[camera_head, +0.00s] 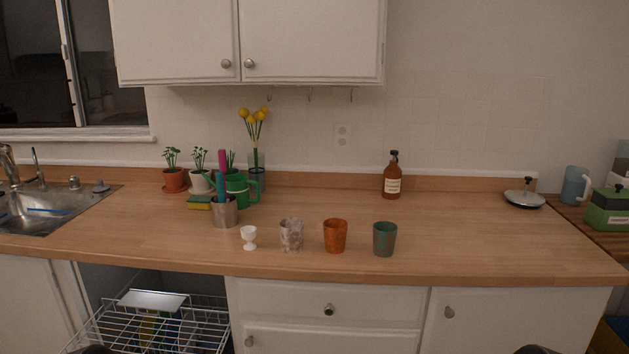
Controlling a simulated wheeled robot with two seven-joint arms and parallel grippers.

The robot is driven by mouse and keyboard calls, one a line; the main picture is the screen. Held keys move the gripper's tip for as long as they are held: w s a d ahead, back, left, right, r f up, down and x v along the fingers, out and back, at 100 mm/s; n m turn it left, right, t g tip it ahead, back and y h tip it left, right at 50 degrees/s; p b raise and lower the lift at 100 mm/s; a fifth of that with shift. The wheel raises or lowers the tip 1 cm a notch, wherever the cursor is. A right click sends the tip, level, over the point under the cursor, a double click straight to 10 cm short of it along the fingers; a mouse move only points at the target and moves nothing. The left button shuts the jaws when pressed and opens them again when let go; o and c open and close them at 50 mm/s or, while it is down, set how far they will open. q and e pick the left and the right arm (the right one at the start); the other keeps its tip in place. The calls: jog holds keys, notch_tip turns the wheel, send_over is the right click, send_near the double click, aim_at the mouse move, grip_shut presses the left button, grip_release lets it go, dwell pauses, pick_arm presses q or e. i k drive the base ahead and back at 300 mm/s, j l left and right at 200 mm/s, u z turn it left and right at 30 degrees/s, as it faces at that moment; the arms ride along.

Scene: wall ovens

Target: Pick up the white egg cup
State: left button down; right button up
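The white egg cup (249,237) stands upright on the wooden counter (450,232), near its front edge and left of the picture's middle. It is small, with a round bowl on a short stem and foot. A marbled grey cup (291,235) stands close to its right, with a small gap between them. Neither gripper can be made out. Only dark rounded shapes show at the bottom edge, low left and low right, well below the counter top and far from the egg cup.
An orange cup (335,236) and a green cup (384,239) continue the row to the right. A metal holder (224,212) with utensils stands behind the egg cup to the left. A wire dish rack (150,322) sticks out below the counter. The right half of the counter is mostly clear.

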aim_at(249, 233)
jog(key=u, duration=1.5)
jog(key=z, duration=1.7)
jog(key=i+l, duration=0.15)
jog(key=i, duration=0.15)
jog(key=i+l, duration=0.2)
jog(key=i, duration=0.1)
